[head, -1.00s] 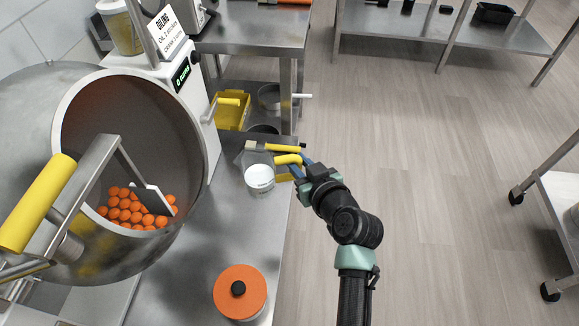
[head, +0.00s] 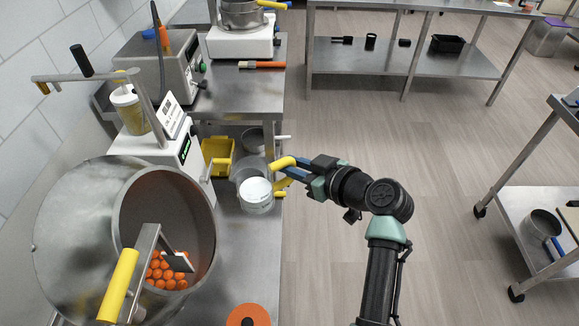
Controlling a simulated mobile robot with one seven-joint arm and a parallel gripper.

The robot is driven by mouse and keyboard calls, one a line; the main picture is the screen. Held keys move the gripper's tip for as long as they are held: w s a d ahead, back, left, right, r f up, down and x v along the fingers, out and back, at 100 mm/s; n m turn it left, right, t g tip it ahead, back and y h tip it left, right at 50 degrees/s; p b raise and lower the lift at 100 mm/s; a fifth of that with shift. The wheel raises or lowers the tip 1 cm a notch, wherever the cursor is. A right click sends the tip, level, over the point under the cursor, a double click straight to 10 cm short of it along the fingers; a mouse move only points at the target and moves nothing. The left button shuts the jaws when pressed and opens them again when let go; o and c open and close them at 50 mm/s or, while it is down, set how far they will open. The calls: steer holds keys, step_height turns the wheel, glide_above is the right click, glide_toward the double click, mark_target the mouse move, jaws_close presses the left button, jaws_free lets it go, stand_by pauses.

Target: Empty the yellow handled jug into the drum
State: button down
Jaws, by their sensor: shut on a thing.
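The clear jug (head: 257,207) with a yellow handle (head: 282,162) is over the right edge of the steel counter, right of the drum. It looks upright. A round white area shows at its top; I cannot tell if that is its contents. My gripper (head: 285,174) comes in from the right and is shut on the handle, which the fingers partly hide. The big steel drum (head: 75,220) stands at the left with its round mouth facing right. Several orange balls (head: 165,272) lie low inside it.
A steel arm with a yellow grip (head: 118,285) and a paddle crosses the drum's mouth. A white machine with a green display (head: 185,150) stands behind. A yellow bin (head: 218,154) and an orange lid (head: 248,317) are nearby.

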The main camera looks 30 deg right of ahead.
mark_target(269, 162)
steer(key=shift+n+h, duration=0.7)
steer(key=shift+n, duration=0.2)
steer(key=shift+a+r+p, duration=1.3)
steer(key=shift+r+p, duration=0.25)
steer(key=shift+p, duration=0.35)
steer(key=shift+a+r+n+h+p, duration=0.2)
steer(key=shift+a+r+n+h, duration=0.1)
steer(key=shift+a+r, duration=0.25)
steer(key=shift+a+r+n+h+p, duration=0.2)
steer(key=shift+a+r+n, duration=0.1)
steer(key=shift+a, duration=0.3)
steer(key=shift+a+r+n+h+p, duration=0.2)
steer(key=shift+a+r+n, duration=0.15)
steer(key=shift+a, duration=0.3)
steer(key=shift+a+r+n+h+p, duration=0.2)
steer(key=shift+a+r+n, duration=0.1)
steer(key=shift+a, duration=0.35)
